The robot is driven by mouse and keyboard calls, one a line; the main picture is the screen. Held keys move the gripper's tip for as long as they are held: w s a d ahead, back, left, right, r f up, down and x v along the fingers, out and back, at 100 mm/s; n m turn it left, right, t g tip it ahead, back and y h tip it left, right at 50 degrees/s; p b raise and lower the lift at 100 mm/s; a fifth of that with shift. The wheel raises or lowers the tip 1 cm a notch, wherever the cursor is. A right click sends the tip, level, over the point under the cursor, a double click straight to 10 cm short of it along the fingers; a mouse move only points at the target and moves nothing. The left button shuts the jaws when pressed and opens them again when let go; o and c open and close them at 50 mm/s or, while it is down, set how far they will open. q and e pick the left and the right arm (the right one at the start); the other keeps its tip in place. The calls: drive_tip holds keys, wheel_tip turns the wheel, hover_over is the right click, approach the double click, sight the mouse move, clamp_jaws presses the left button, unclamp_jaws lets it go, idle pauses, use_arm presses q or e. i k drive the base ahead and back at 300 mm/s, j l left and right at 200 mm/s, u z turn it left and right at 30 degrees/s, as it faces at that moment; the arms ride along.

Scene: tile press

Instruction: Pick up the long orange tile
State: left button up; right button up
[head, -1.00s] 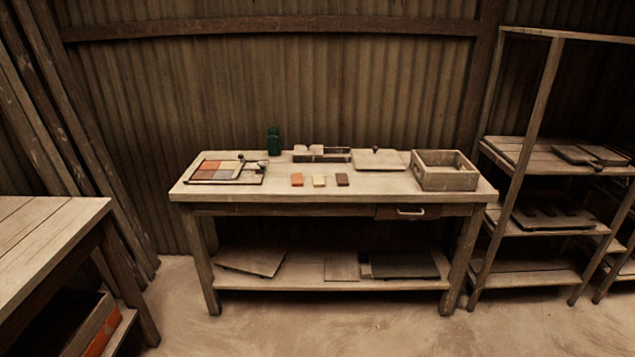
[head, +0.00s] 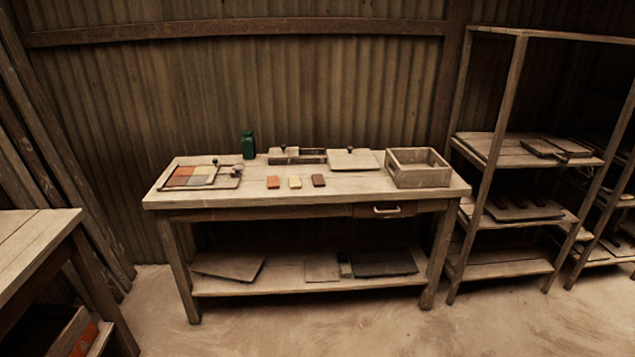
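A small orange tile (head: 273,182) lies on the wooden table (head: 400,193), leftmost in a row of three near the front edge. A cream tile (head: 295,182) and a dark brown tile (head: 318,180) lie to its right, apart from it. A flat tray (head: 164,184) at the table's left holds orange, grey and dark squares. Neither of my grippers is in the head view.
An open wooden box (head: 420,178) stands at the table's right end. A green bottle (head: 248,145), a divided rack (head: 297,156) and a flat board (head: 353,160) stand behind the tiles. Shelving (head: 515,155) is at right, another table (head: 35,240) at left. Floor in front is clear.

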sight(273, 181)
drive_tip(key=i+l+z, duration=0.15)
drive_tip(key=i+z, duration=0.25)
drive_tip(key=i, duration=0.45)
drive_tip(key=i+l+z, duration=0.15)
drive_tip(key=i+z, duration=0.8)
drive_tip(key=i+j+z, duration=0.2)
drive_tip(key=i+z, duration=0.3)
drive_tip(key=i+l+z, duration=0.25)
drive_tip(key=i, duration=0.4)
drive_tip(key=i+u, duration=0.25)
drive_tip(key=u, duration=0.2)
drive_tip(key=i+l+u, duration=0.15)
drive_tip(key=u, duration=0.25)
drive_tip(key=i+l+u, duration=0.2)
drive_tip(key=u, duration=0.25)
drive_tip(key=i, duration=0.05)
